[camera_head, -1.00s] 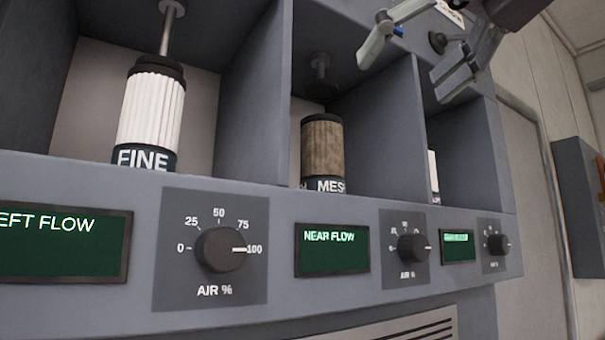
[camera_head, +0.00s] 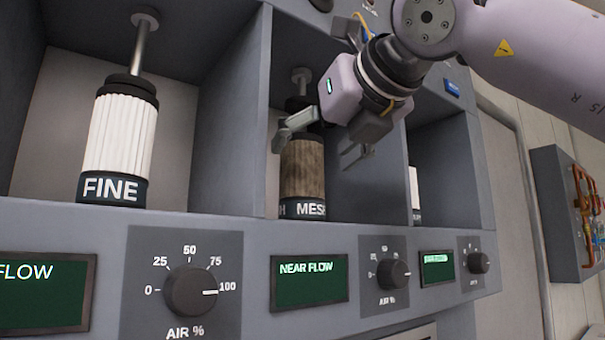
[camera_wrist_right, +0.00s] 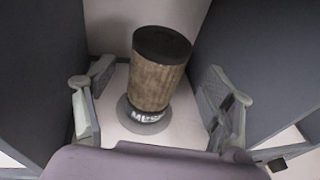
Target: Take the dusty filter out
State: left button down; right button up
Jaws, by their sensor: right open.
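The dusty filter (camera_head: 302,172) is a brown, dirt-stained cylinder with a dark cap and a dark base band reading "MESH". It stands upright in the middle bay above the "NEAR FLOW" display. In the right wrist view the dusty filter (camera_wrist_right: 157,84) stands on a round grey disc (camera_wrist_right: 142,121), between my fingers but apart from both. My right gripper (camera_head: 317,147) is open and empty at the front of that bay, partly covering the filter's top. Its spread fingers also show in the wrist view (camera_wrist_right: 150,98). My left gripper is not in view.
A metal rod (camera_head: 301,77) with a dark pad hangs above the dusty filter. A clean white "FINE" filter (camera_head: 119,133) stands in the left bay under its rod. Grey dividers (camera_head: 232,120) wall the bays. Air knobs (camera_head: 191,290) and displays (camera_head: 309,282) line the front panel.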

aim_at(302, 159)
jog(key=p+x, duration=0.1)
jog(key=x, duration=0.3)
jog(key=shift+w+a, duration=0.2)
jog(key=shift+a, duration=0.1)
jog(key=shift+s+d, duration=0.1)
jog(key=shift+c, duration=0.2)
jog(key=shift+c, duration=0.6)
jog(key=c, duration=1.2)
